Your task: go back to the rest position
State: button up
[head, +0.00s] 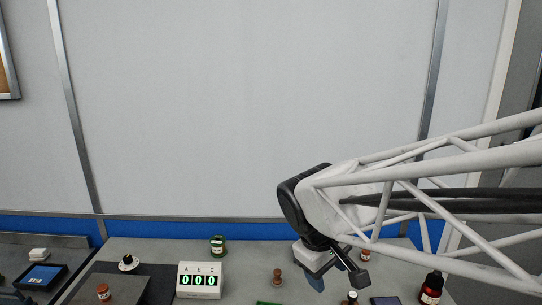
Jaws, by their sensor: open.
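My gripper (337,280) hangs at the end of my white truss arm, right of centre, above the bench (240,255). Its jaws are open, and I see nothing held between them. The arm reaches in from the right edge. The gripper and arm hide part of the bench behind them.
A display box (200,280) marked A B C reads 000. A wooden stamp-like piece (277,277) is left of my gripper, a dark red bottle (432,287) right.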

jog(key=s+d+m+t+y, duration=0.1)
jog(key=s+d+m+y, duration=0.1)
jog(key=s+d+m, duration=0.5)
jog(key=shift+s+d+f+y, duration=0.3)
jog(key=shift+s+d, duration=0.05)
jog(key=shift+s, duration=1.65)
